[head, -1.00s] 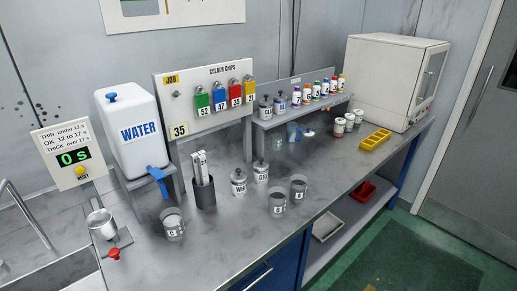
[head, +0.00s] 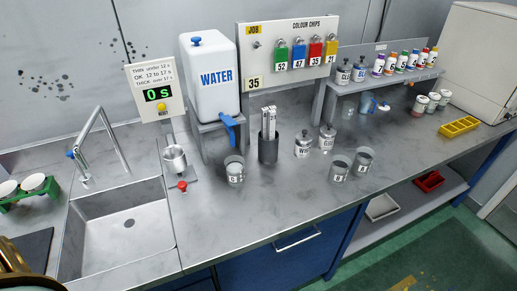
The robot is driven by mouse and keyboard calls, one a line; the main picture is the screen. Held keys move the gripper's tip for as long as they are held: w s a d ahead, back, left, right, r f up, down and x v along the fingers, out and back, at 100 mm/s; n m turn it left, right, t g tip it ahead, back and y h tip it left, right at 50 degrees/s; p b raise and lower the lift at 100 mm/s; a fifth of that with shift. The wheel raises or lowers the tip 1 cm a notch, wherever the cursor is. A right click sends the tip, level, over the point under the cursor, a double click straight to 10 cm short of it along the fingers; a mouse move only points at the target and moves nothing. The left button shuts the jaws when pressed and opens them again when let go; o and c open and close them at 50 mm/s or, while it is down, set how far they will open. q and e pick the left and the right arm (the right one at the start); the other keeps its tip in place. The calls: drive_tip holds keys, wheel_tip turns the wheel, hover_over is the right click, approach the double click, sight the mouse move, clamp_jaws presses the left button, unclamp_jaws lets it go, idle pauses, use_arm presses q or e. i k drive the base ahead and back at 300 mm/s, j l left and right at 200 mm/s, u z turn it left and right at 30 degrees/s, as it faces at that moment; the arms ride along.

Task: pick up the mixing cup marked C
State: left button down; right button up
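The mixing cup that appears marked C (head: 235,172) is a grey, semi-clear cup with a small white label. It stands upright on the grey counter, in front of the water tank and left of the dark holder with white strips. Two similar cups, one nearer (head: 339,170) and one farther right (head: 363,161), stand to its right; their small letters are hard to read. Nothing touches the cup on the left. Neither of my grippers shows in the head view.
The water tank (head: 210,78) with a blue tap stands behind the cup. The dark strip holder (head: 268,149) is close on its right. A metal cup stand with a red knob (head: 182,186) is to its left, beside the sink (head: 120,222). The counter in front is clear.

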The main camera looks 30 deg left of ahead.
sight(234, 165)
drive_tip(key=i+l+u, duration=0.15)
drive_tip(key=u, duration=1)
